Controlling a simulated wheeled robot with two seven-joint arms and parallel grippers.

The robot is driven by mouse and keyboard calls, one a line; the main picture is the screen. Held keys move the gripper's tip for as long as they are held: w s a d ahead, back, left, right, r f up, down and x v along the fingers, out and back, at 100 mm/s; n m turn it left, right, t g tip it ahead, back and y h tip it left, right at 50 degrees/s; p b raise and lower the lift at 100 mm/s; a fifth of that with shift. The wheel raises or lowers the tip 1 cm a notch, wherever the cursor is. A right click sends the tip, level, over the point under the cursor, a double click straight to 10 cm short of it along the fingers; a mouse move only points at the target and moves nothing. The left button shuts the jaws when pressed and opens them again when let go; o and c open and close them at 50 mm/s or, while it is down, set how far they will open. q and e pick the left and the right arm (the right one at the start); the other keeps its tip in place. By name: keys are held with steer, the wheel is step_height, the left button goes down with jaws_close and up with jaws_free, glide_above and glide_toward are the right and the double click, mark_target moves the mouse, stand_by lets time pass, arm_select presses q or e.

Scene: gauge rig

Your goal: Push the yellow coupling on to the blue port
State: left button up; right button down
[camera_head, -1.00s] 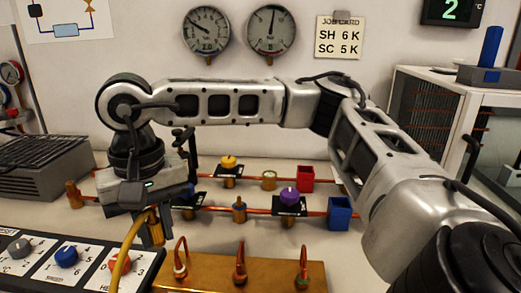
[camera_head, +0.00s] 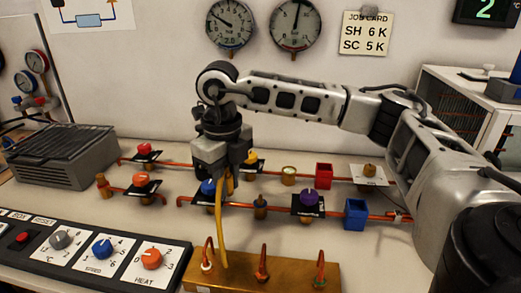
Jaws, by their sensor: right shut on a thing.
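My right gripper (camera_head: 227,182) points down over the middle of the pipe rig, shut on the yellow coupling at the end of a yellow hose (camera_head: 220,225). The coupling itself is mostly hidden by the fingers. The hose hangs down towards the brass block. My left gripper is not in view.
A blue knob (camera_head: 209,187) and a yellow knob (camera_head: 251,160) sit close around the gripper. A purple knob (camera_head: 309,197), a blue box (camera_head: 355,213) and a red box (camera_head: 324,175) stand to the right. The brass block (camera_head: 270,279) with upright hoses stands in front.

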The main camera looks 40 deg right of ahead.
steer(key=d+m+p, duration=0.1)
steer(key=d+m, duration=0.2)
steer(key=m, duration=0.3)
steer(key=d+m+p, duration=0.1)
steer(key=d+m, duration=0.1)
steer(key=m, duration=0.5)
steer(key=d+m+p, duration=0.1)
steer(key=d+m, duration=0.2)
steer(key=m, duration=0.3)
steer(key=shift+s+d+r+m+p, duration=0.2)
steer(key=shift+d+r+m+p, duration=0.1)
steer(key=shift+r+p, duration=0.1)
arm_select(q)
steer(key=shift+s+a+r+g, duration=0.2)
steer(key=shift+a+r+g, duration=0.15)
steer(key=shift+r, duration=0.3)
arm_select(e)
steer(key=shift+f+b, duration=0.5)
steer(key=shift+f, duration=0.2)
step_height(320, 180, down, 3)
steer(key=shift+b, duration=1.05)
steer(key=shift+f+b, duration=0.3)
steer(key=shift+f, duration=0.15)
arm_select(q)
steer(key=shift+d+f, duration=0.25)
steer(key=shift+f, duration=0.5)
